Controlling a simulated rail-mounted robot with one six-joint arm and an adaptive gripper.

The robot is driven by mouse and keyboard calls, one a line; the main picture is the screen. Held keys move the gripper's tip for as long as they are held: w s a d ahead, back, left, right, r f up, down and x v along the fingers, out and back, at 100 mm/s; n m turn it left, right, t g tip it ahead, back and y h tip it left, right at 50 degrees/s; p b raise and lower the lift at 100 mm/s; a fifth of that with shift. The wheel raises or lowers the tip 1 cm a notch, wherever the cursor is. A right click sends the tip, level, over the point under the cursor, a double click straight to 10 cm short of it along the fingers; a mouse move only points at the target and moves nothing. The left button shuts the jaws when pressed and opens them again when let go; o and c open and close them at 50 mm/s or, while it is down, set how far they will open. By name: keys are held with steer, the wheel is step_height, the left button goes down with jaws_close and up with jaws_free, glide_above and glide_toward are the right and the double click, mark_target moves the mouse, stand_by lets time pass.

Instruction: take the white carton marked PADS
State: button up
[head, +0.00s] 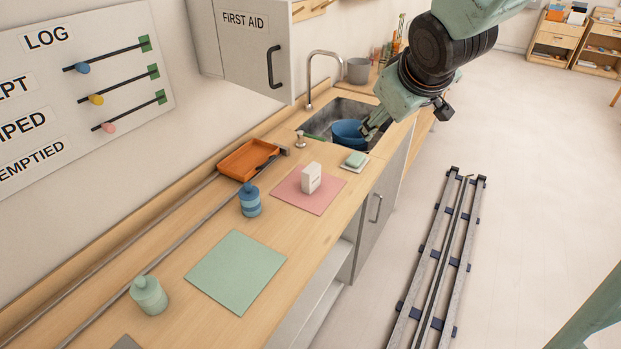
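A small white carton (311,178) stands upright on a pink mat (307,203) on the wooden counter. Its marking is too small to read. My gripper (370,135) is up and to the right of the carton, over the sink by the blue basin, pointing down and left. It is well apart from the carton. Its fingers are small and partly hidden, so I cannot tell whether they are open or shut.
A blue basin (347,134) sits in the sink (325,118). A soap dish with a green bar (355,159) lies right of the carton. An orange tray (249,160) and a blue striped jar (250,201) stand to the left. A green mat (236,272) is bare.

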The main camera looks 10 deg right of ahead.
steer(key=w+f+n+t+y, duration=0.2)
steer(key=w+f+n+y, duration=0.25)
steer(key=w+f, duration=1.1)
steer(key=t+y+b, duration=0.1)
steer(key=t+y, duration=0.1)
steer(key=y, duration=0.5)
glide_toward(316, 175)
steer(key=shift+w+d+f+n, duration=0.25)
steer(key=shift+w+d+n, duration=0.1)
steer(key=shift+w+d, duration=0.75)
steer(key=shift+s+a+f+y, duration=0.2)
steer(key=shift+s+f+y, duration=0.35)
steer(key=shift+s, duration=0.3)
steer(key=shift+s+d+f+m+t+y, duration=0.15)
steer(key=shift+s+m+t+y, duration=0.35)
steer(key=shift+s, duration=0.4)
steer(key=shift+b+x, duration=0.55)
steer(key=shift+x, duration=3.8)
